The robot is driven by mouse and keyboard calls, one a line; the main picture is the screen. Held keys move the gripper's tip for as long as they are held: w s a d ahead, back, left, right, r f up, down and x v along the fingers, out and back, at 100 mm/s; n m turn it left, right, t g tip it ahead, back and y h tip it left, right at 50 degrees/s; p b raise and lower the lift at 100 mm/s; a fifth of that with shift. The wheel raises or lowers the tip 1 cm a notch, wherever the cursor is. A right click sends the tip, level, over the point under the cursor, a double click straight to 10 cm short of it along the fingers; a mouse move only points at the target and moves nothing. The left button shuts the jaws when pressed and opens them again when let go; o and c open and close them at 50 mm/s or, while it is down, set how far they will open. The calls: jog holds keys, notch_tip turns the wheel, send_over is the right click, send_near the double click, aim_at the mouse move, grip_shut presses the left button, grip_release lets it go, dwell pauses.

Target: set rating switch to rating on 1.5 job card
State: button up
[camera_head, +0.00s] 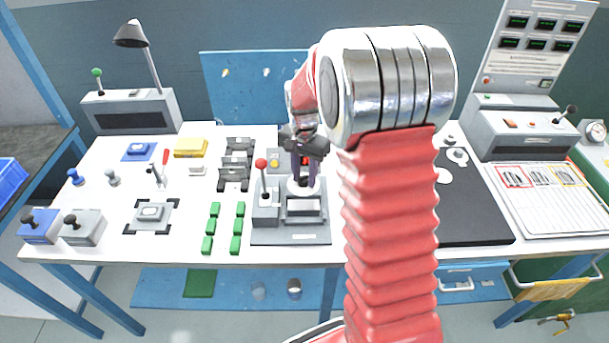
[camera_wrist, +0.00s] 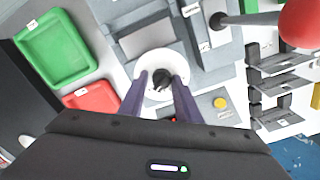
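The rating switch is a small black knob (camera_wrist: 162,82) on a round white dial (camera_wrist: 150,65), seen in the wrist view. In the head view part of the white dial (camera_head: 294,188) shows on the grey fixture. My gripper (camera_wrist: 162,80) points down over the dial, its two purple fingers apart, one on each side of the knob. A gap shows between fingers and knob; whether the tips are at the knob's height I cannot tell. In the head view my gripper (camera_head: 304,181) is above the dial. A white sheet with cards (camera_head: 548,200) lies at the right; its writing is unreadable.
A red-balled lever (camera_head: 261,164) stands just left of the dial; its ball (camera_wrist: 300,22) is large in the wrist view. Green (camera_wrist: 55,48) and red (camera_wrist: 88,97) trays lie on the other side. Several green blocks (camera_head: 238,226) lie left.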

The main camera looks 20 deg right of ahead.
jog(key=shift+o, duration=1.4)
jog(key=shift+a, duration=0.1)
